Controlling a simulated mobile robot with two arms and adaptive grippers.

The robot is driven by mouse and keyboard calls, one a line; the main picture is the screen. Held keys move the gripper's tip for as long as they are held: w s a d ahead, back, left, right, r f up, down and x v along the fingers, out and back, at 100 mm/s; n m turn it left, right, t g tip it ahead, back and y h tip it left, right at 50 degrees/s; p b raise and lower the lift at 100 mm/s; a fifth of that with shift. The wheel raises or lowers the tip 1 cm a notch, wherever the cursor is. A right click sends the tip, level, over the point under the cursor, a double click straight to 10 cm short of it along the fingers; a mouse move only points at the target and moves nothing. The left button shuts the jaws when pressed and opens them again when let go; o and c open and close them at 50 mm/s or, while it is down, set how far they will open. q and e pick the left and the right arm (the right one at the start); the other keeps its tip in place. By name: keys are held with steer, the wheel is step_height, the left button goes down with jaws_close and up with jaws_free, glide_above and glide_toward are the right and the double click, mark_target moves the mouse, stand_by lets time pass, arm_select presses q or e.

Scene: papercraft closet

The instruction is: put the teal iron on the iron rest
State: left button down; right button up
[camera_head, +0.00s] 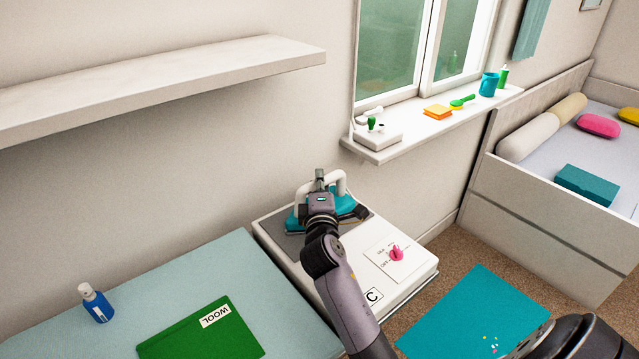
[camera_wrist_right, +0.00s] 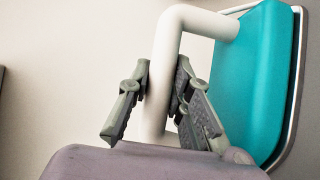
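The teal iron (camera_head: 343,203) has a white loop handle and is at the back of a white-topped unit, by a dark grey pad (camera_head: 283,240) that looks like the iron rest. My right gripper (camera_head: 320,183) is at the handle. In the right wrist view my right gripper (camera_wrist_right: 160,95) has one finger on each side of the handle, both appearing to touch it. The teal body of the iron (camera_wrist_right: 250,80) is at the right there. The gripper and arm hide part of the iron, and I cannot tell whether its sole touches the pad. My left gripper is not in view.
At the left, a pale blue surface (camera_head: 200,275) holds a blue bottle (camera_head: 96,302) and a green WOOL folder (camera_head: 203,335). A windowsill (camera_head: 435,127) with small items and a wall shelf (camera_head: 170,80) are above.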

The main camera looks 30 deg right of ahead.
steer(key=o, duration=0.5)
steer(key=shift+c, duration=0.2)
steer(key=shift+s+a+r, duration=0.1)
steer(key=shift+s, duration=0.05)
steer(key=b+v, duration=0.1)
steer(key=v, duration=1.1)
